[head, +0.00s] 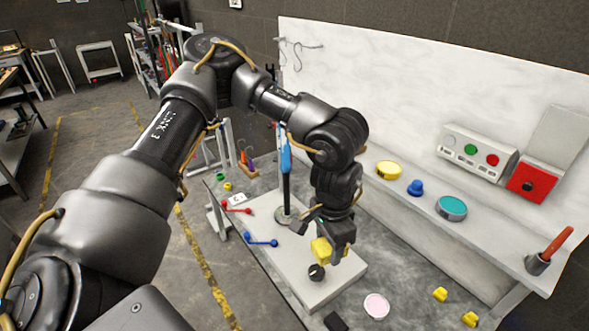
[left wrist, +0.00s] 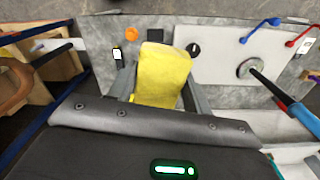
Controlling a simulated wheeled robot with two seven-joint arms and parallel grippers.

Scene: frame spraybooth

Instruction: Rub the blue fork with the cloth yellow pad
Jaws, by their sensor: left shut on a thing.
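My left gripper (head: 330,246) is shut on the yellow cloth pad (head: 321,250), holding it above the front of the pale board. In the left wrist view the pad (left wrist: 162,73) is a soft yellow block, and the left gripper (left wrist: 160,92) has a finger on each side of it. An upright rod with a bright blue upper part (head: 286,155), apparently the blue fork, stands on a round base behind and left of the gripper. In the left wrist view its blue part (left wrist: 304,119) shows at right, apart from the pad. My right gripper is out of view.
The pale board (head: 285,270) carries a black knob (head: 316,271). Blue (head: 260,240) and red (head: 236,206) levers lie at its left. A shelf at right holds a yellow disc (head: 388,169), blue knob (head: 415,187) and teal disc (head: 452,207). Yellow blocks (head: 440,294) lie front right.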

